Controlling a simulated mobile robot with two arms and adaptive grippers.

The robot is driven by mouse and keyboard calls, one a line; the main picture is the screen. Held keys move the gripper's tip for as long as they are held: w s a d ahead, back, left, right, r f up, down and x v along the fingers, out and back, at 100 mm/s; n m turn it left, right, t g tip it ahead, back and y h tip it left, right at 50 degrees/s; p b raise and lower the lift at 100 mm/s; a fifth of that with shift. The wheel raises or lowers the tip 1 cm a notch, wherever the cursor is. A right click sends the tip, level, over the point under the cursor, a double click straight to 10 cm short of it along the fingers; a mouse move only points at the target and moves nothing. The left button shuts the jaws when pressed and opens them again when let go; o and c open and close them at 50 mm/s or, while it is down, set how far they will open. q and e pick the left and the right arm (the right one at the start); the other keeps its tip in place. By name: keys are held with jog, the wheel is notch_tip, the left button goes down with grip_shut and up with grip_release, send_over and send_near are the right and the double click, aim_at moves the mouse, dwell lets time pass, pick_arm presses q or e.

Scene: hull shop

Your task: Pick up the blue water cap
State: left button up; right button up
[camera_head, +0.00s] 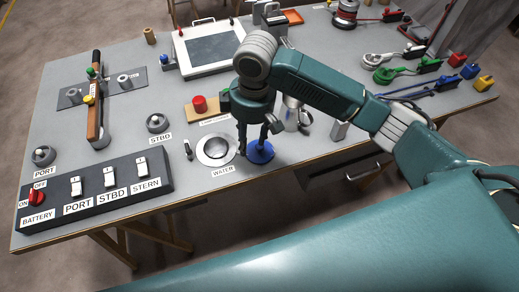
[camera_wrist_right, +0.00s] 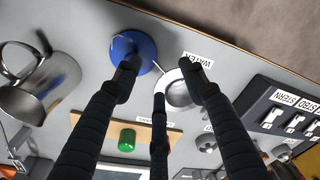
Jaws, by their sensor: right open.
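The blue water cap (camera_head: 264,154) lies flat on the bench just right of the WATER filler ring (camera_head: 215,150). It also shows in the right wrist view as a blue disc (camera_wrist_right: 127,40). My right gripper (camera_head: 255,142) is above the cap, pointing down, and partly hides it. In the wrist view my right gripper (camera_wrist_right: 160,78) is open, with nothing between its fingers. One fingertip overlaps the cap's edge; I cannot tell whether it touches. The other fingers are over the filler ring (camera_wrist_right: 174,92). My left gripper is not in view.
A switch panel (camera_head: 95,190) is at the front left. A wooden block with a red knob (camera_head: 199,103) stands behind the ring. A steel mug (camera_head: 291,116) is close right of my gripper. The WATER label (camera_head: 222,171) lies in front, near the bench edge.

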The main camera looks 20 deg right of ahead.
jog(key=w+d+r+h, duration=0.1)
jog(key=w+d+r, duration=0.1)
jog(key=d+r, duration=0.2)
send_over(260, 149)
jog(key=w, duration=0.1)
jog(key=shift+m, duration=0.3)
notch_tip(260, 149, down, 6)
jog(key=shift+w+d+r+p, duration=0.1)
jog(key=shift+w+r+p, duration=0.1)
jog(key=shift+p, duration=0.15)
jog(key=shift+s+f+p, duration=0.1)
jog(key=shift+f+p, duration=0.65)
jog(key=shift+f, duration=2)
grip_shut()
